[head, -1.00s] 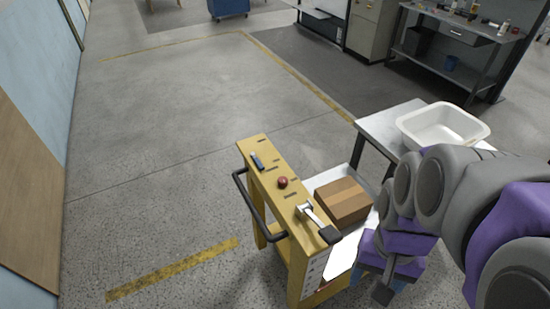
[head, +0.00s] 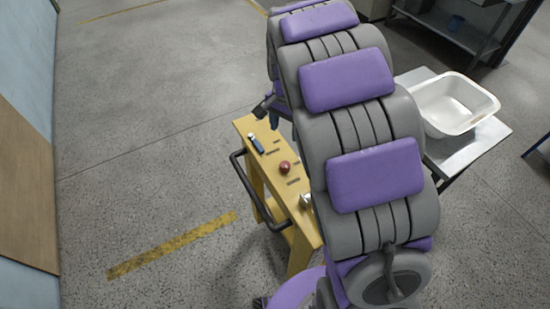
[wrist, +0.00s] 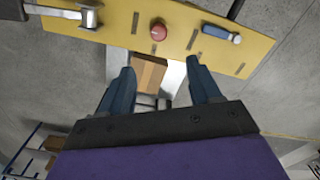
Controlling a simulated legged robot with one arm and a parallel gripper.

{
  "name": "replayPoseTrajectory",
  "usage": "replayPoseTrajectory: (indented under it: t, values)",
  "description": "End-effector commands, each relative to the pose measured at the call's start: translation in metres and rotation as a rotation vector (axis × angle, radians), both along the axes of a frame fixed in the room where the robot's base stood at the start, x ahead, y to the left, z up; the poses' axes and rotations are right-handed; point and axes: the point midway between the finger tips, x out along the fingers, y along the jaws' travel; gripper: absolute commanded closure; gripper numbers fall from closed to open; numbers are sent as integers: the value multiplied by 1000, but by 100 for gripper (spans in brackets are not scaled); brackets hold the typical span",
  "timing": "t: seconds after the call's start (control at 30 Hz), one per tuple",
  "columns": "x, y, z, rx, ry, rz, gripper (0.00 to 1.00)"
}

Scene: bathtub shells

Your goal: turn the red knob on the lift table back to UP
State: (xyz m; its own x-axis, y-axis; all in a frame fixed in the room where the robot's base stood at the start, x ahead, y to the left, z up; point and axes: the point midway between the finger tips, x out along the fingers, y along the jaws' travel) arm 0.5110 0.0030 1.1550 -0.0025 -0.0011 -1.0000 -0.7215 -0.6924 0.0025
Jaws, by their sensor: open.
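The red knob (head: 284,167) sits on the yellow top panel of the lift table (head: 247,128), between a blue-handled lever and a metal lever. In the wrist view the red knob (wrist: 158,31) is near the top, beyond my fingertips and a little left of the middle between them. My gripper (wrist: 164,80) is open and empty, its two dark blue fingers apart. In the head view my gripper (head: 271,112) is mostly behind my arm, near the panel's far end. I cannot read the panel's slot-like labels.
The blue-handled lever (head: 257,144) and metal lever (head: 306,200) stand close to the knob. A black push handle (head: 262,200) runs along the panel's left side. A cardboard box (wrist: 149,74) lies below the panel. A white tub (head: 455,104) stands at right. The floor at left is clear.

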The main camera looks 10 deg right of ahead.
Motion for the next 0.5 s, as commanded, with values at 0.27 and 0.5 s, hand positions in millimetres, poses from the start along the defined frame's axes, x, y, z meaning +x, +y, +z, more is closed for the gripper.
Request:
replayPoseTrajectory:
  t: [0.27, 0.5]
  values:
    - [1, -3, -41, 4, 3, 1, 37]
    - [-1, -2, -90, 2, 6, 1, 37]
